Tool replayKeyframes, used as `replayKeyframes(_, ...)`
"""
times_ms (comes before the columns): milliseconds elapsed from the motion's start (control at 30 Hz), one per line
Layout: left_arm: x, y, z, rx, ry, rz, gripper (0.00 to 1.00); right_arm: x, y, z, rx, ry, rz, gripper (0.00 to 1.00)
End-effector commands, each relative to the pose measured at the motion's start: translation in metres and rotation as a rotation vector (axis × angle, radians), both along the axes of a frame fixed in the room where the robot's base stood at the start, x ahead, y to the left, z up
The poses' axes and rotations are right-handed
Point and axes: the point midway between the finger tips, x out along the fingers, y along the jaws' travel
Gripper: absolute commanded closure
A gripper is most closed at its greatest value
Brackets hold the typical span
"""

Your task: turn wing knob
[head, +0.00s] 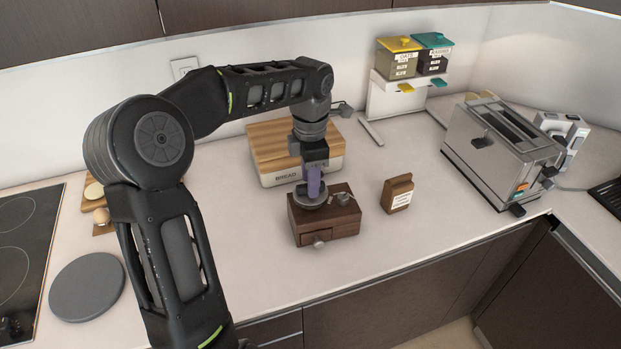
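A brown wooden box (326,224) with a drawer and a round front knob (319,242) stands on the counter, like a hand grinder. A dark round metal dish (301,197) sits on its top. A small metal piece (343,198) lies at the top right of the box; I cannot tell whether it is the wing knob. My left gripper (314,186) points down over the dish, with a purple part at its lower end. Whether its fingers are open, shut or touching anything is too small to tell. My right gripper is out of view.
A bread box (267,146) with a wooden lid stands just behind the gripper. A small brown packet (397,193) is to the right, and a toaster (503,160) further right. A cooktop (25,240) and grey disc (87,287) are at left. The front-right counter is clear.

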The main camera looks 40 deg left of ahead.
Motion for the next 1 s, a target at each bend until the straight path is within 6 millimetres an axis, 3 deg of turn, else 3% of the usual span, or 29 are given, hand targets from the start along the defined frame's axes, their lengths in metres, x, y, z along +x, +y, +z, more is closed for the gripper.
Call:
replayKeyframes(367, -0.0001, -0.0001, -0.0068, 0.0, -0.001, 0.0, 0.62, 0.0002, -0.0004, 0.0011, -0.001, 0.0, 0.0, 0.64)
replayKeyframes(833, 0.0001, -0.0001, -0.0065, 0.0, -0.001, 0.0, 1.0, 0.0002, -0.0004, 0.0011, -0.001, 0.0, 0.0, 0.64)
replayKeyframes(1000, 0.0001, 0.0001, -0.0064, 0.0, -0.001, 0.0, 1.0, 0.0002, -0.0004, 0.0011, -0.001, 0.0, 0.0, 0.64)
